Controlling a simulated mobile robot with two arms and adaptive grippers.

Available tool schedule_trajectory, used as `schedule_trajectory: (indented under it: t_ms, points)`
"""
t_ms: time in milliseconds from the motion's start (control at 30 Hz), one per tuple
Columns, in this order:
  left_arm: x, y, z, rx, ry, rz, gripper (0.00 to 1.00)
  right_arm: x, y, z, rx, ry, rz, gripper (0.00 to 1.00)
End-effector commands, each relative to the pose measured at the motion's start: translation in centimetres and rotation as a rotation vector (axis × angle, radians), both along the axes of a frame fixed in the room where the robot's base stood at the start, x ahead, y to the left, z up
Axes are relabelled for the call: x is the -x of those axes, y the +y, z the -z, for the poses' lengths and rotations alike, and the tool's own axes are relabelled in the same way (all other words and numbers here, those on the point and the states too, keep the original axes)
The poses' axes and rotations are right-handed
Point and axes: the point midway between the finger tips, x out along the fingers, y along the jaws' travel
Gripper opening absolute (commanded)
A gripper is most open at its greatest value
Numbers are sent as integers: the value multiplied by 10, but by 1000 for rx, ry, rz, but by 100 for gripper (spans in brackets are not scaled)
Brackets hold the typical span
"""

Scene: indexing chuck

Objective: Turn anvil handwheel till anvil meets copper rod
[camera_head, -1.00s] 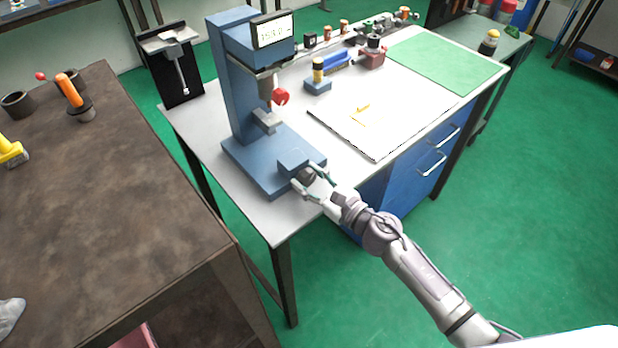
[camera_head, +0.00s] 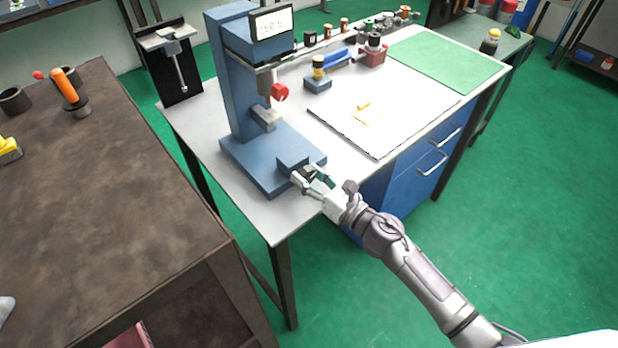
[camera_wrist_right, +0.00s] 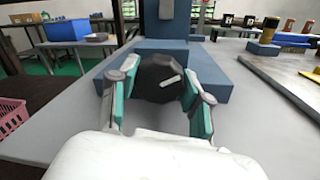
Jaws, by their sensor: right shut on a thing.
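A blue upright gauge stand (camera_head: 232,75) with a lit digital display (camera_head: 271,24) stands on the white bench. A grey block (camera_head: 264,118), probably the anvil, sits low on its column. A small copper-coloured piece shows just above it, beside a red knob (camera_head: 280,92); whether they touch is too small to tell. The black handwheel (camera_wrist_right: 160,78) with a pale mark is at the front of the blue base. My right gripper (camera_head: 305,182) is shut on the handwheel, one finger on each side, as the right wrist view (camera_wrist_right: 158,106) shows. My left gripper is not in view.
A white board (camera_head: 385,120) with small yellow pieces lies right of the stand. A yellow-and-black item on a blue block (camera_head: 318,84) stands behind it. A brown table (camera_head: 100,200) is at left. The bench's front left corner is clear.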

Motion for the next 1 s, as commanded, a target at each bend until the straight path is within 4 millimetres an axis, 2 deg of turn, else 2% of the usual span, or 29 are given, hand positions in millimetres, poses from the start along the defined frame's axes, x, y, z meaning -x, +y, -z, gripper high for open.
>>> schedule_trajectory:
  t_ms: [333, 867, 900, 1000]
  points:
    - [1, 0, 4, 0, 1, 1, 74, 0, 0, 1, -118, 86, 0, 14]
    - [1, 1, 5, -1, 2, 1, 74, 0, 0, 0, -138, 101, 0, 14]
    - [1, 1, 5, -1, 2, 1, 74, 0, 0, 0, -138, 101, 0, 55]
    - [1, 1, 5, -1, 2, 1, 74, 0, 0, 0, -138, 101, 0, 72]
